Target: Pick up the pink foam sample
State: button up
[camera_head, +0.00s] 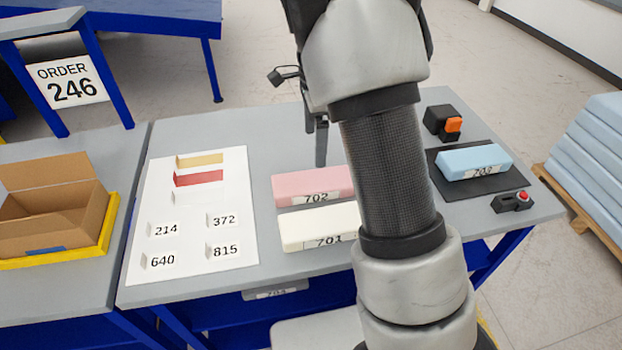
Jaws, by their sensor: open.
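The pink foam sample (305,183) lies on the grey table (262,128), with a label reading 702 on its front side. My arm hides its right end. My gripper (321,150) is only partly in view behind my arm. One dark finger points down at or just beyond the far edge of the pink foam; I cannot tell its exact height. The other finger is hidden. No object shows in the gripper, and the pink foam rests on the table.
A white foam block (312,226) labelled 701 lies just in front of the pink one. A blue block (473,161) sits on a dark mat (447,188) at right. A white sheet (200,262) with numbered tags lies at left. A cardboard box (50,222) stands further left.

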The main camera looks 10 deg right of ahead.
send_over(315, 183)
notch_tip(315, 183, down, 10)
jog(key=shift+w+r, duration=0.1)
jog(key=shift+w, duration=0.05)
notch_tip(315, 183, down, 5)
jog(key=shift+f+p, duration=0.1)
jog(key=shift+p, duration=0.3)
jog(key=c, duration=1.1)
